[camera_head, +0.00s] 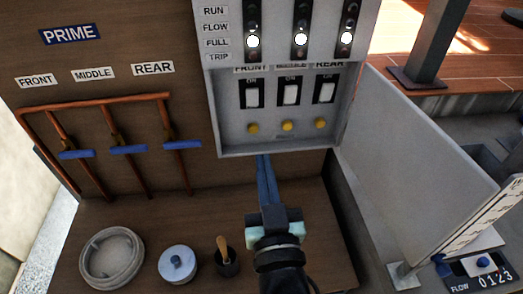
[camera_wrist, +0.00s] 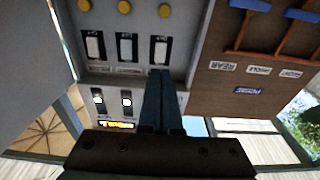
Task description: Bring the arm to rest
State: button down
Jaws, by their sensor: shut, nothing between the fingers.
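My gripper (camera_head: 264,163) is in the middle of the head view, with its two dark blue fingers closed together and nothing held. It points toward the lower edge of the grey control box (camera_head: 215,110). In the wrist view the closed fingers (camera_wrist: 160,78) reach up in front of the box. The box holds three white rocker switches marked front, middle and rear, with three yellow buttons (camera_head: 287,126) below them. A white light shows lit in each of the three indicator columns (camera_head: 300,39) above.
The box door (camera_head: 415,150) stands open at the right. Copper pipes with three blue valve handles (camera_head: 128,149) are on the left panel. A grey ring (camera_head: 111,258), a lidded pot (camera_head: 177,264) and a dark cup (camera_head: 227,262) with a wooden handle stand on the shelf. A flow counter (camera_head: 484,268) is lower right.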

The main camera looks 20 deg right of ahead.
jog(key=shift+s+a+f, duration=0.1)
jog(key=shift+s+f, duration=0.1)
jog(key=shift+s, duration=0.1)
jog(key=shift+s+r, duration=0.1)
jog(key=w+a+r+n+t+y, duration=0.15)
jog(key=a+r, duration=0.25)
jog(key=r, duration=0.7)
jog(key=w+a+r+t+y, duration=0.1)
jog(key=w+a+r+t, duration=0.15)
jog(key=r, duration=0.85)
jog(key=s+a+r+n+t+y, duration=0.1)
jog(key=s+a+r+t, duration=0.1)
jog(key=r, duration=0.7)
jog(key=s+a+r+t+y, duration=0.1)
jog(key=s+a+r+t, duration=0.2)
jog(key=s+a+r, duration=0.2)
notch_tip(320, 180, up, 4)
jog(key=shift+s+a+f+n+y+p, duration=0.15)
jog(key=shift+s+a+n+y+p, duration=0.2)
jog(key=shift+s, duration=0.1)
jog(key=shift+d, duration=0.15)
